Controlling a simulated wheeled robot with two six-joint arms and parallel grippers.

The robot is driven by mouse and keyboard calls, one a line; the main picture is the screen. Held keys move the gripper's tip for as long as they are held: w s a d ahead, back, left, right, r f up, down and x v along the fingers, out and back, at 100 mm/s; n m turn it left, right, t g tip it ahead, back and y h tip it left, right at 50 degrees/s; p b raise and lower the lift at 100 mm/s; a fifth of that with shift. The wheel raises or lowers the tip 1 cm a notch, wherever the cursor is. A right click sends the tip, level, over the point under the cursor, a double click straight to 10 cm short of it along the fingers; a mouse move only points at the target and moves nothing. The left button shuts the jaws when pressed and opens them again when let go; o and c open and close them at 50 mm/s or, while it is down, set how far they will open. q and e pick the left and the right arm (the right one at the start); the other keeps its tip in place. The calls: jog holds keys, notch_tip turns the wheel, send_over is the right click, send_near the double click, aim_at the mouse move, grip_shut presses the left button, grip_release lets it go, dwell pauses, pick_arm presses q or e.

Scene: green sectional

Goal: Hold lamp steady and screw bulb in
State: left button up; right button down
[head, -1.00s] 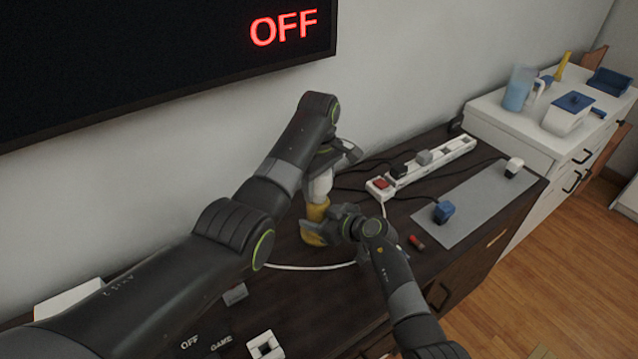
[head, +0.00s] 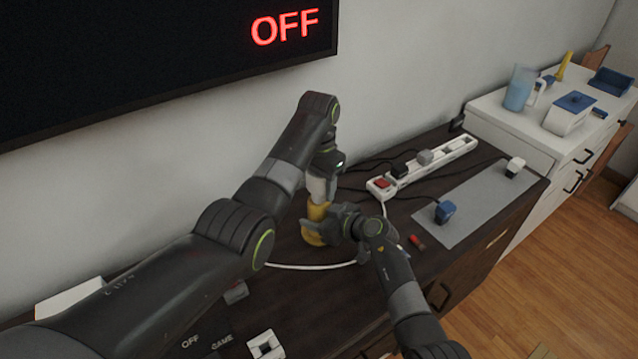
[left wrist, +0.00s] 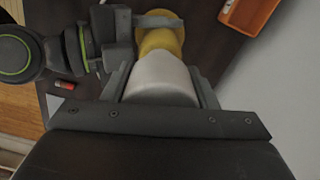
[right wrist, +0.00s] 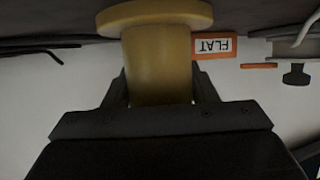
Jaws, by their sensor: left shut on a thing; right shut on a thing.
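The yellow lamp (head: 312,236) stands upright on the dark cabinet top, its round base down. My right gripper (head: 340,222) is shut on the lamp's stem, which fills the jaws in the right wrist view (right wrist: 158,75). The white bulb (head: 317,190) is at the top of the lamp, in line with it. My left gripper (head: 324,178) comes from above and is shut on the bulb, which also shows between the fingers in the left wrist view (left wrist: 162,80). The joint between bulb and lamp is too small to tell how deep the bulb sits.
A white power strip (head: 425,166) with plugs lies to the right, beside a grey mat (head: 470,209) holding a blue plug (head: 445,212). A white cord (head: 310,267) runs in front of the lamp. An orange box (left wrist: 250,12) is near the lamp. The TV (head: 150,60) hangs behind.

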pick_arm(q)
jog(key=o, duration=1.1)
jog(key=shift+c, duration=0.2)
jog(key=shift+r, duration=2.25)
jog(key=shift+o, duration=0.6)
jog(key=shift+w+r, duration=0.1)
jog(key=shift+r, duration=0.3)
notch_tip(320, 180, up, 7)
jog(key=m, duration=0.5)
jog(key=shift+d, duration=0.15)
jog(key=shift+f, duration=0.1)
